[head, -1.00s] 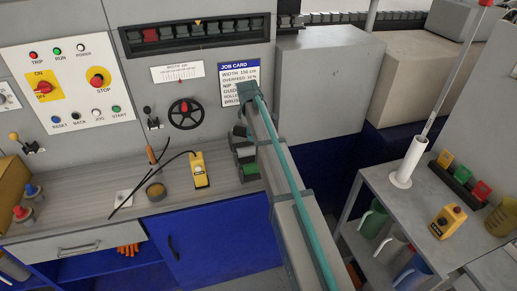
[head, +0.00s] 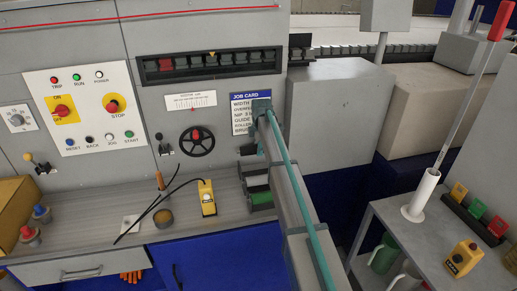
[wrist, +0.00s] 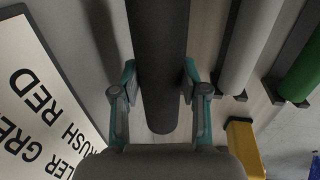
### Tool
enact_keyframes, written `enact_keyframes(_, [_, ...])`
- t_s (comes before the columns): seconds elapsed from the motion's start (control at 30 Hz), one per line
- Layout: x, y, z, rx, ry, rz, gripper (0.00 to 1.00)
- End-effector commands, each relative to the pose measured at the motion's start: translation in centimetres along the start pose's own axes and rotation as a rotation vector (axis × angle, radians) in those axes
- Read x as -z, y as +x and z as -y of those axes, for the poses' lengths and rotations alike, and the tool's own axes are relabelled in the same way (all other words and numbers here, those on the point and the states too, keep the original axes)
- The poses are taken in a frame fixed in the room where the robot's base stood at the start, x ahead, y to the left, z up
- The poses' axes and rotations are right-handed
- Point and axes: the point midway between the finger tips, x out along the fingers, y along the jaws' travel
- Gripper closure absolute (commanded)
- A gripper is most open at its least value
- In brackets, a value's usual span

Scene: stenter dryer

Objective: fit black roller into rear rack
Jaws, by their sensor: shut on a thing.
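The black roller (wrist: 158,65) fills the middle of the wrist view, between the two fingers of my gripper (wrist: 160,82). The gripper is shut on it. In the head view my arm hides most of the gripper and roller, in front of the job card (head: 243,97). The rack (head: 262,207) stands on the bench below, partly hidden by my arm. It holds a green roller (head: 259,198), also seen at the right of the wrist view (wrist: 302,75), and a grey roller (wrist: 248,45). The black roller runs roughly parallel to them, to their left. I cannot tell whether it touches the rack.
A yellow pendant (head: 208,198) with a black cable lies on the bench left of the rack. A handwheel (head: 197,141) and a lever (head: 162,144) are on the panel behind. A grey cart (head: 385,212) with a white holder (head: 421,196) stands at the right.

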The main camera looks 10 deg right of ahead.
Motion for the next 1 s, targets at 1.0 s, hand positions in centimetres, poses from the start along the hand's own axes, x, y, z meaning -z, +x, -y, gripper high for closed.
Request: enact_keyframes(1.0, [-0.1, 5.6, 1.1, -0.001, 0.001, 0.000, 1.00])
